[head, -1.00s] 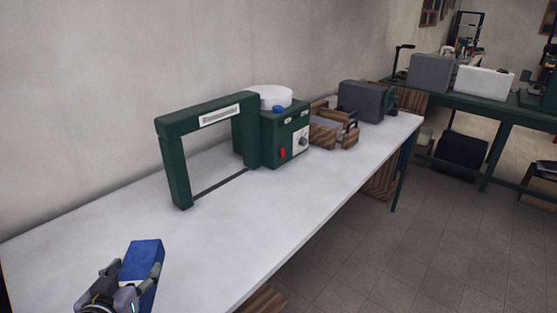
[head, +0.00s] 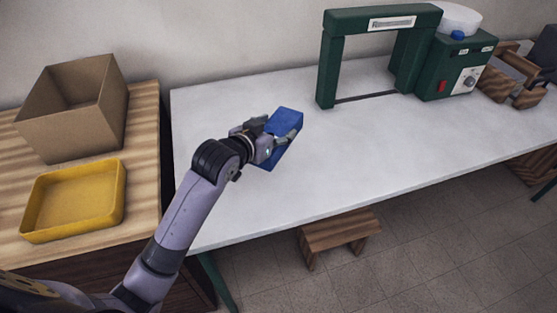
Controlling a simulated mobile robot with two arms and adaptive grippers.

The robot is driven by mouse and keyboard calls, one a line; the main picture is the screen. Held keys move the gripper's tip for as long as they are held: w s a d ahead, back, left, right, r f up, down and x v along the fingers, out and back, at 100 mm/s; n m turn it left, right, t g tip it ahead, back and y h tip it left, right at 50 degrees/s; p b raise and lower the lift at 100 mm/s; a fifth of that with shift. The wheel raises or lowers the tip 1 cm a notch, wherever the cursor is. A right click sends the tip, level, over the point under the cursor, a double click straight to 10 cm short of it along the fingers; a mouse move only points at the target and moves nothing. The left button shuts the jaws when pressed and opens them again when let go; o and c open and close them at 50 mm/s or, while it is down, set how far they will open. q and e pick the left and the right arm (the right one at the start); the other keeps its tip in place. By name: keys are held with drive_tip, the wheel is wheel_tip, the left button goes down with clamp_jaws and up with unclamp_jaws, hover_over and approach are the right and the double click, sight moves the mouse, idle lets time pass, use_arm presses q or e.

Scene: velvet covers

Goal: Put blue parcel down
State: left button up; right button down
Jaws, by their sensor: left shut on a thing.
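The blue parcel (head: 284,122) is a blue block over the left part of the white table (head: 224,204). My left gripper (head: 281,137) is shut on it, with fingers on either side of the parcel. The gripper covers part of its near left side. I cannot tell whether the parcel touches the tabletop. My right gripper is not in view.
A green sealing machine (head: 326,66) with a frame stands at the back right of the table. An open cardboard box (head: 66,122) and a yellow tray (head: 121,190) sit on a wooden cabinet at left. A wooden stool (head: 338,230) stands below the table edge. The table's middle is clear.

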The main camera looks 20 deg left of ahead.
use_arm(q)
drive_tip(key=shift+f+b, duration=0.35)
drive_tip(key=shift+f, duration=5.4)
drive_tip(key=o, duration=1.5)
drive_tip(key=shift+f, duration=0.15)
drive_tip(key=shift+s+r, duration=0.2)
drive_tip(key=v, duration=1.1)
drive_tip(key=shift+s+a, duration=0.1)
drive_tip(key=shift+s, duration=0.25)
